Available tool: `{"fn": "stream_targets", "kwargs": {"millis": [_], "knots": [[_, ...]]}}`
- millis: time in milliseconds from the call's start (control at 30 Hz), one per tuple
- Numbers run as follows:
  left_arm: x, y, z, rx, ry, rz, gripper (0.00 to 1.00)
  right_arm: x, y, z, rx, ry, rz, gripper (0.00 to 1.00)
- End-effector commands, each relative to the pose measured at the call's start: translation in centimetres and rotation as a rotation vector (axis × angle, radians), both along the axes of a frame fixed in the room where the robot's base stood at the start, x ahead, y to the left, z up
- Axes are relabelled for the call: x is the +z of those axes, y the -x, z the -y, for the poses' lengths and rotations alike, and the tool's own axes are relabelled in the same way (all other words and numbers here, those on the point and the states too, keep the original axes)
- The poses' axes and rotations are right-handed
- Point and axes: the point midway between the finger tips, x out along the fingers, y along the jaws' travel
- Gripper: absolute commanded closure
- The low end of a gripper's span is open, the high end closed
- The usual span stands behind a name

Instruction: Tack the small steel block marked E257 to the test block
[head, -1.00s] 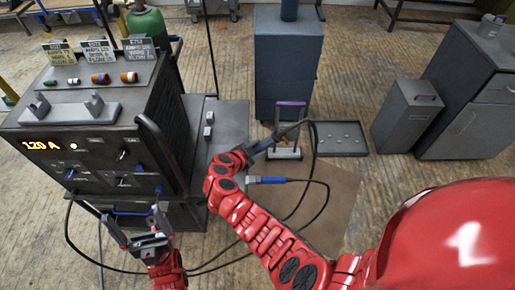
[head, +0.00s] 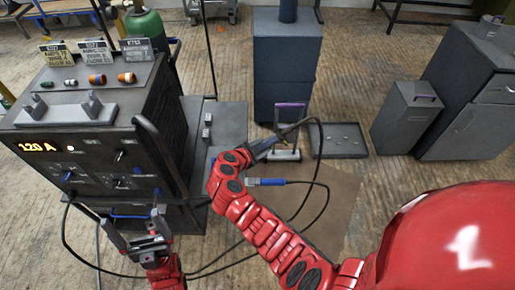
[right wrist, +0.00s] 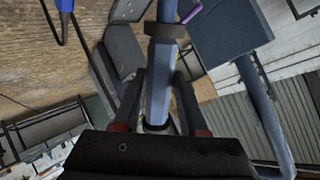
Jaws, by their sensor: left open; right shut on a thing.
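Two small grey steel blocks (head: 207,119) (head: 206,133) lie on the dark grey work surface beside the welder; no marking is readable, so I cannot tell whether either is E257. I cannot surely pick out the test block. My right gripper (head: 258,150) is near a stand with a purple top (head: 290,106). It is shut on a blue-grey rod-shaped handle (right wrist: 160,85), which runs between its fingers in the right wrist view. A black cable loops close by. My left gripper (head: 148,238) is open and empty in front of the welder, apart from the blocks.
The welder (head: 85,150) shows 120 A and carries label cards and coloured cylinders. A blue-handled tool (head: 266,181) with a cable lies over the brown mat (head: 335,200). A dark tray (head: 340,142) holds several small pieces. Cabinets (head: 288,65) stand behind.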

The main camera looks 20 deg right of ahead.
Motion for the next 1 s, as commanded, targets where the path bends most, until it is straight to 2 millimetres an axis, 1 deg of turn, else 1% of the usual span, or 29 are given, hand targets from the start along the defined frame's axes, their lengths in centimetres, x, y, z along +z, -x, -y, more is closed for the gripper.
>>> {"fn": "stream_targets", "kwargs": {"millis": [33,200,800,1000], "knots": [[0.2,0.0,0.0,0.0,0.0,0.0,0.0,0.5,0.0,0.4,-0.001,0.0,0.004,1.0],[0.4,0.0,0.0,0.0,0.0,0.0,0.0,1.7,0.2,1.3,0.0,-0.001,0.008,1.0],[0.9,0.0,0.0,0.0,0.0,0.0,0.0,5.1,1.2,4.6,-0.001,-0.002,0.007,1.0],[0.9,0.0,0.0,0.0,0.0,0.0,0.0,5.5,1.3,5.1,0.0,0.001,0.005,1.0]]}}
